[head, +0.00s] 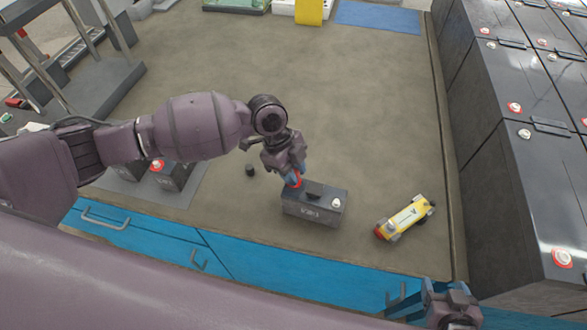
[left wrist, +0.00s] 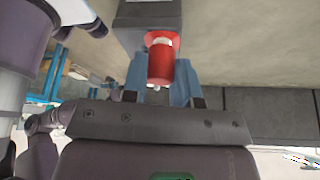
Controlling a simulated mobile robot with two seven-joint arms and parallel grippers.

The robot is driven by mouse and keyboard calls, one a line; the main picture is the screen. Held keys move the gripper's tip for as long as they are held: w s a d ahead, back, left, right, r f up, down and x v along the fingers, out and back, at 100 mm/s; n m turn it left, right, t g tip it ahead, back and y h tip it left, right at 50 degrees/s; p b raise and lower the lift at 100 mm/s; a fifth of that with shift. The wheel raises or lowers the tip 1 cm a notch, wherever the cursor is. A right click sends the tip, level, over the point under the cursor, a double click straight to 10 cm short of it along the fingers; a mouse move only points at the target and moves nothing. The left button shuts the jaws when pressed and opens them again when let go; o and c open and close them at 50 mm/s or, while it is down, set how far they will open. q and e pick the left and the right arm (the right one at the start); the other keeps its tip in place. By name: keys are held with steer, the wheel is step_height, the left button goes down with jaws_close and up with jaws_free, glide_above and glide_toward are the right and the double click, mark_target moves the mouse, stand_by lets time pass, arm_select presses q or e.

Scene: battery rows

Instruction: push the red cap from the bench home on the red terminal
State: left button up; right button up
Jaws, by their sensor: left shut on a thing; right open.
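A dark grey battery (head: 313,212) stands upright on the bench, with a bare pale terminal (head: 336,203) at its right end. My left gripper (head: 294,178) is over the battery's left end, its blue fingers shut on the red cap (head: 297,184). In the left wrist view the red cap (left wrist: 160,66) sits between the fingertips, in line with the red-ringed terminal (left wrist: 162,38). A pale part of the terminal shows behind the cap; whether they touch I cannot tell. My right gripper (head: 448,302) is open and empty at the bottom right.
A small black cap (head: 250,170) lies on the bench left of the battery. A yellow tester (head: 405,217) lies to the right. More batteries (head: 172,178) stand behind my left arm, and tall dark battery rows (head: 500,110) line the right.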

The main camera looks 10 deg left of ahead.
steer(key=shift+w, duration=0.15)
arm_select(q)
steer(key=shift+f, duration=0.2)
arm_select(e)
steer(key=shift+s+f, duration=0.35)
steer(key=shift+s, duration=0.2)
arm_select(q)
steer(key=shift+f, duration=0.3)
arm_select(e)
steer(key=shift+w+r, duration=0.1)
steer(key=shift+w, duration=0.35)
